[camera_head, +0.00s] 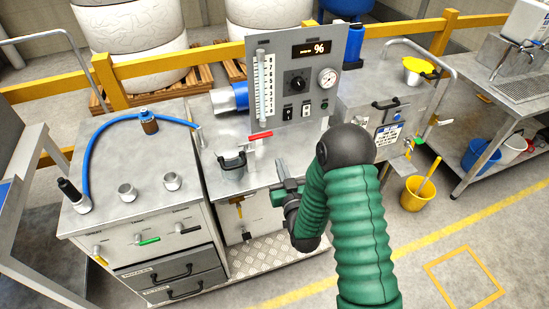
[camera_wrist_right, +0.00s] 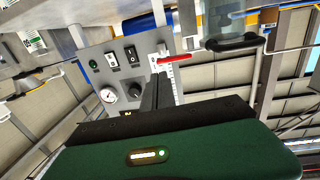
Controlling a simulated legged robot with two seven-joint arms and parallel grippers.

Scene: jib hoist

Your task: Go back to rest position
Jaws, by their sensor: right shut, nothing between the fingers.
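My right arm, in a green ribbed sleeve, comes in from the bottom right of the head view. My right gripper (camera_head: 281,180) points up and to the left in front of the steel bench, right of a steel vessel with a black handle (camera_head: 232,163) and below the red lever (camera_head: 260,135). Its dark fingers (camera_wrist_right: 157,88) show in the wrist view, together and empty, with the panel behind them. Nothing appears gripped. My left gripper is in neither view.
A steel cabinet with a blue hose (camera_head: 88,150) is left. A lidded steel box (camera_head: 385,105) stands right, above a yellow bucket (camera_head: 417,195). Open floor lies at the lower right.

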